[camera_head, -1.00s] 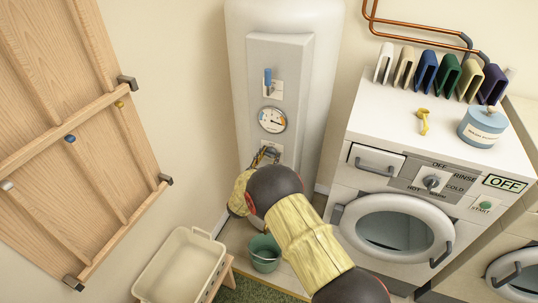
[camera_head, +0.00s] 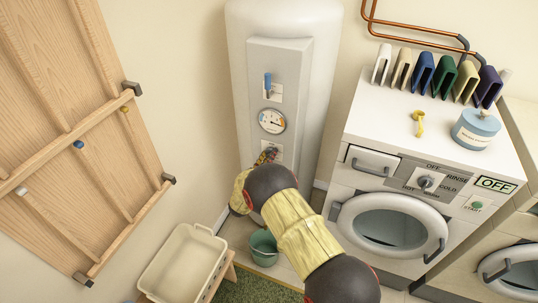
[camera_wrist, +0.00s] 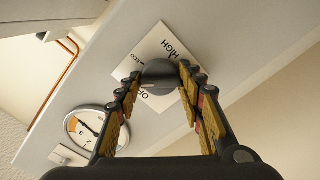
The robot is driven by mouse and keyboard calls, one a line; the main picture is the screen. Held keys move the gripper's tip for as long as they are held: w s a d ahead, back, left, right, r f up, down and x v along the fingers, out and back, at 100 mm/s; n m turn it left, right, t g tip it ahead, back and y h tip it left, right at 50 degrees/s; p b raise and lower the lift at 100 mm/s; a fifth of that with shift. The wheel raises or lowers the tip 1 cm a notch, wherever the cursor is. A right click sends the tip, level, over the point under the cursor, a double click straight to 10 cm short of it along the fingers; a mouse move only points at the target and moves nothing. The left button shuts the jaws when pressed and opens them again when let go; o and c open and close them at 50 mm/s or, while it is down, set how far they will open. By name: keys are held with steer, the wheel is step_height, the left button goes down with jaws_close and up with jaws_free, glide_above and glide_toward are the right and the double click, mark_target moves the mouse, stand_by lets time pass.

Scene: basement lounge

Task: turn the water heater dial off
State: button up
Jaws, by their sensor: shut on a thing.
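The white water heater (camera_head: 280,25) stands against the wall with a grey panel on its front. The dial (camera_wrist: 160,70) is a dark knob on a white plate marked HIGH, ECO and a partly covered word starting "OF". My gripper (camera_head: 268,155) is at the panel's lower part and is shut on the dial, with a finger on each side of it in the wrist view. In the head view the dial is mostly hidden by the fingers. I cannot tell which mark the knob points at.
A round gauge (camera_head: 272,121) and a blue-handled lever (camera_head: 268,82) sit above the dial. A washing machine (camera_head: 362,128) stands to the right. A green bucket (camera_head: 264,250) and a cream basket (camera_head: 182,262) are below. A wooden rack (camera_head: 40,95) is on the left wall.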

steer(key=shift+a+n+p, duration=0.1)
steer(key=shift+n+p, duration=1.15)
steer(key=shift+n, duration=2.95)
steer(key=o, duration=1.2)
steer(key=shift+c, duration=0.2)
steer(key=v, duration=1.2)
